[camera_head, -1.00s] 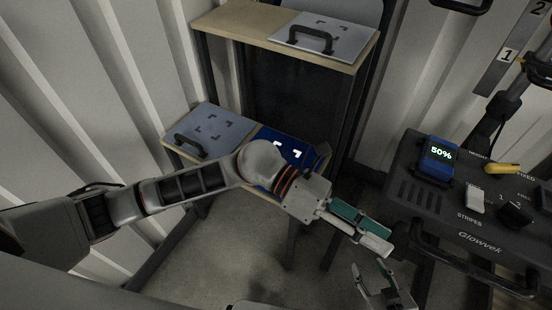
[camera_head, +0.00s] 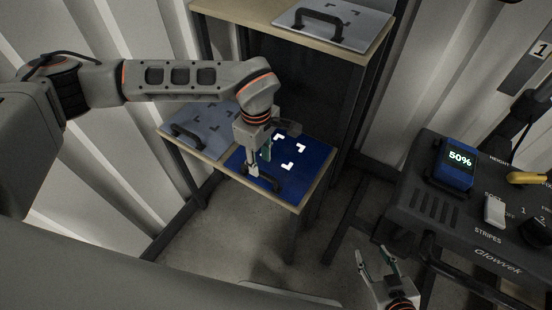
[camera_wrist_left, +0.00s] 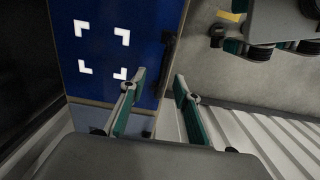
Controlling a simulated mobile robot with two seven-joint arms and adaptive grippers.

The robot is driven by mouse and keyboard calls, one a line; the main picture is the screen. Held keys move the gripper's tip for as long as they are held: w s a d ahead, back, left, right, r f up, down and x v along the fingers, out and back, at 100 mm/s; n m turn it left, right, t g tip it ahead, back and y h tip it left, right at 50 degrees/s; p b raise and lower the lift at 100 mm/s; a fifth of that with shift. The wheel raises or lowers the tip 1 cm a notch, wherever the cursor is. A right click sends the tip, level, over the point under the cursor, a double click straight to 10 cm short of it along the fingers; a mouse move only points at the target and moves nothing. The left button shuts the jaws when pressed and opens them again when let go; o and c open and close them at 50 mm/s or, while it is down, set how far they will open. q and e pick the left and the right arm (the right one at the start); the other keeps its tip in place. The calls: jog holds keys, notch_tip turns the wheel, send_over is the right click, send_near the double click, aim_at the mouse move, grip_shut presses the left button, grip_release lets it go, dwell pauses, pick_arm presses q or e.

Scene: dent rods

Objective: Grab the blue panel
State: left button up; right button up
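The blue panel (camera_head: 312,160) with white corner marks lies on the low wooden shelf, right of a grey panel. Its dark handle (camera_head: 270,183) is at the near left side, partly hidden by my left gripper. My left gripper (camera_head: 262,166) points down over the panel by the handle. In the left wrist view its green-padded fingers (camera_wrist_left: 160,76) are apart, with the dark handle (camera_wrist_left: 168,48) just beyond and between the tips. The blue panel fills the upper left there (camera_wrist_left: 100,50). My right gripper (camera_head: 376,254) is open and empty at the bottom right.
A grey panel with a handle (camera_head: 205,125) lies left of the blue one. Another grey panel (camera_head: 350,25) lies on the taller shelf behind. A dark console (camera_head: 440,210) with a "50%" display stands at the right. Ribbed walls close off the left and back.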

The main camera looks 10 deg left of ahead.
pick_arm(q)
jog(key=f, duration=0.4)
jog(key=shift+s+a+f, duration=0.1)
jog(key=shift+s+f, duration=0.2)
jog(key=shift+s, duration=0.1)
jog(key=shift+f, duration=0.3)
jog(key=shift+w+r, duration=0.1)
grip_shut()
